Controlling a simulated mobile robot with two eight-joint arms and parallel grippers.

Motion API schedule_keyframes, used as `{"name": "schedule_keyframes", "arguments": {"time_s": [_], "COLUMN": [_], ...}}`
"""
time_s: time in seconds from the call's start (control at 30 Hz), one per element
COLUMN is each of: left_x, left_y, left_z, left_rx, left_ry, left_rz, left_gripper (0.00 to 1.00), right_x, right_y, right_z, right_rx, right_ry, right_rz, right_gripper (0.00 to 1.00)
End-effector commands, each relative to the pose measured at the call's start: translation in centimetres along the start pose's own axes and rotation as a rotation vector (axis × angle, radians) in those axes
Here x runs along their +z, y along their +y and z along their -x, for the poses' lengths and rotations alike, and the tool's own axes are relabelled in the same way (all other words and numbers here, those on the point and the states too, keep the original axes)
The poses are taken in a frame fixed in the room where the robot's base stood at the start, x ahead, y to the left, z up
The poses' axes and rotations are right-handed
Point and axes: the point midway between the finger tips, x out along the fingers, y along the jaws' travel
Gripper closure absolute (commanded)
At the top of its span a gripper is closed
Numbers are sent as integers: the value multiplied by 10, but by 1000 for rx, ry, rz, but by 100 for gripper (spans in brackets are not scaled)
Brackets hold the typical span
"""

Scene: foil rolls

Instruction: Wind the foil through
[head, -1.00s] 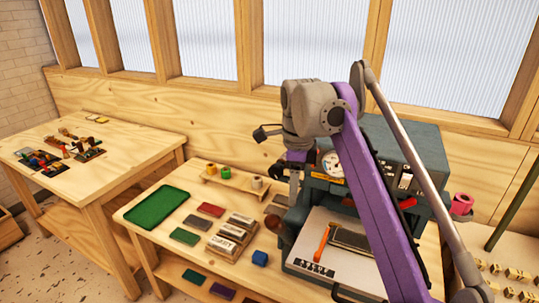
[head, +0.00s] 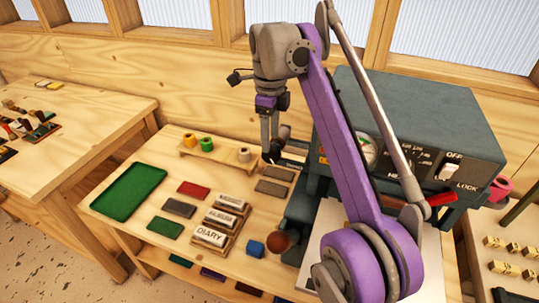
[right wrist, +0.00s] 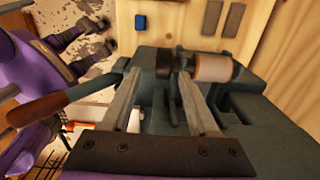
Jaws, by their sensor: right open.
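The dark green press (head: 420,125) stands at the right of the bench, with an OFF/LOCK switch on its front. In the right wrist view, a pale roll with coppery ends (right wrist: 213,68) lies on the press beside a dark hub (right wrist: 164,63). My right gripper (head: 270,152) hangs beside the press's left side. In the wrist view its fingers (right wrist: 158,88) are apart and empty, with press parts beyond them. Yellow (head: 189,140), green (head: 206,144) and pale (head: 244,154) rolls stand on a wooden rack. A pink roll (head: 500,188) is at the press's right. My left gripper (right wrist: 92,42) shows apart from the press, its fingers spread.
A green tray (head: 129,191), coloured pads, type blocks marked DIARY (head: 211,236) and a blue cube (head: 256,248) lie left of the press. A brown knob (head: 278,242) sticks out at its front left. My right arm hides much of the press front.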

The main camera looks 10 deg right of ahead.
Motion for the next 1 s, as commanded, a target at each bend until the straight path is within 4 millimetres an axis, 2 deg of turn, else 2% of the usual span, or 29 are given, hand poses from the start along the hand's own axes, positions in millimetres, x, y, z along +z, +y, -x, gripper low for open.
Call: {"name": "schedule_keyframes", "arguments": {"time_s": [0.03, 0.1, 0.3, 0.7, 1.0], "left_x": [7, 10, 16, 16, 16], "left_y": [0, 0, 0, 0, 0], "left_z": [-7, -11, -16, -17, -17], "left_rx": [0, 0, 0, 0, 0], "left_ry": [-6, -9, -13, -13, -13], "left_rz": [0, 0, 0, 0, 0], "left_gripper": [9, 9, 9, 9, 9], "right_x": [0, 0, 0, 0, 0], "right_y": [0, 0, 0, 0, 0], "right_z": [-15, -27, -49, -55, -55], "right_rx": [2, 1, -1, -1, -1], "right_ry": [2, 1, 0, -1, -1], "right_rz": [0, 0, 0, 0, 0], "right_gripper": [40, 40, 40, 40, 94]}}
